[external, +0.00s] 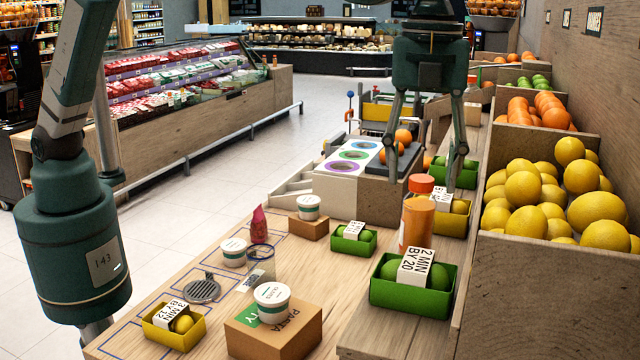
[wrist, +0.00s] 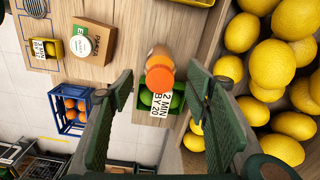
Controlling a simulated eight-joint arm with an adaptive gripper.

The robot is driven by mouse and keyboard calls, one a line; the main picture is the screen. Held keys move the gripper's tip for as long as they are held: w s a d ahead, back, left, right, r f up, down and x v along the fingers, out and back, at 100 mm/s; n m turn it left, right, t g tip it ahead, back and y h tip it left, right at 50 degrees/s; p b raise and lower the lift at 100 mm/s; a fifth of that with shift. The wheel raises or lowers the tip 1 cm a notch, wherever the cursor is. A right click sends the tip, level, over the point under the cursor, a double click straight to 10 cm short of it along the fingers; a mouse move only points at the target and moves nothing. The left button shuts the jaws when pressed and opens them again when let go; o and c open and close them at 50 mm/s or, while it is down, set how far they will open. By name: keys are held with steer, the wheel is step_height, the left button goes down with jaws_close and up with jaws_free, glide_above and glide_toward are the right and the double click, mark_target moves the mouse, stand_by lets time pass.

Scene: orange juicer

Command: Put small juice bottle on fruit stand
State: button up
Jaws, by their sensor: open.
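The juice bottle (external: 417,222), orange with an orange-red cap, stands upright on the wooden counter beside a green box of green fruit. In the wrist view the bottle (wrist: 160,72) shows cap first, in the gap between the fingertips. My gripper (external: 425,180) is open and empty, pointing down, with its fingertips around the height of the cap; contact is not visible. The fingers also show in the wrist view (wrist: 158,88). The fruit stand (external: 535,270) is the wooden tiered stand at the right, holding lemons and oranges.
The green box (external: 412,297) of green fruit is close to the bottle. A cardboard pasta box (external: 272,328) with a white tub, a yellow box (external: 173,335) and small tubs stand on the left of the counter. Lemons (external: 560,200) fill the nearest stand bin.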

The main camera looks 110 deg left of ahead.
steer(key=shift+r, duration=2.05)
steer(key=shift+s, duration=0.15)
steer(key=shift+s+r, duration=0.2)
steer(key=s+a+r+n+t, duration=0.1)
steer(key=s+r+n, duration=0.15)
steer(key=s, duration=0.75)
steer(key=s+a+r+n+t, duration=0.1)
steer(key=s+r+n, duration=0.15)
steer(key=s, duration=0.65)
steer(key=s+a+r+n+t, duration=0.1)
steer(key=s+r+n+t, duration=0.15)
steer(key=s, duration=0.75)
steer(key=s+a+f+n+t, duration=0.1)
steer(key=s+f+n, duration=0.3)
steer(key=s+f, duration=0.3)
steer(key=s+a+f+n+t, duration=0.1)
steer(key=s+f+n, duration=0.3)
steer(key=s, duration=1.4)
step_height(320, 180, down, 3)
steer(key=shift+s+r+n+t, duration=0.1)
steer(key=shift+s+n+t, duration=0.15)
steer(key=shift+n+t, duration=0.1)
